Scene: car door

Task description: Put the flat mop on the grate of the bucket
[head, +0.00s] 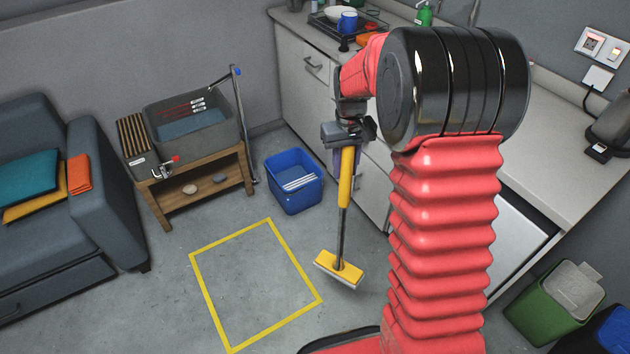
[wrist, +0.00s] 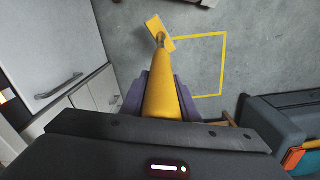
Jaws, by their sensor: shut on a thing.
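The flat mop (head: 340,264) has a yellow head with a pale pad, a dark shaft and a yellow handle. It hangs nearly upright, its head low at the right of the yellow floor square; I cannot tell whether it touches the floor. My gripper (head: 347,146) is shut on the top of the yellow handle. In the wrist view the purple fingers (wrist: 163,100) clasp both sides of the handle, and the mop head (wrist: 160,33) shows beyond it. The blue bucket (head: 295,183) stands on the floor behind and left of the mop. Its pale slatted grate (head: 299,183) is visible inside.
A wooden stand with a grey basin (head: 193,122) is left of the bucket, and a blue-grey sofa (head: 60,180) is at far left. Grey cabinets (head: 310,85) line the right behind the mop. The yellow taped square (head: 205,290) is empty floor.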

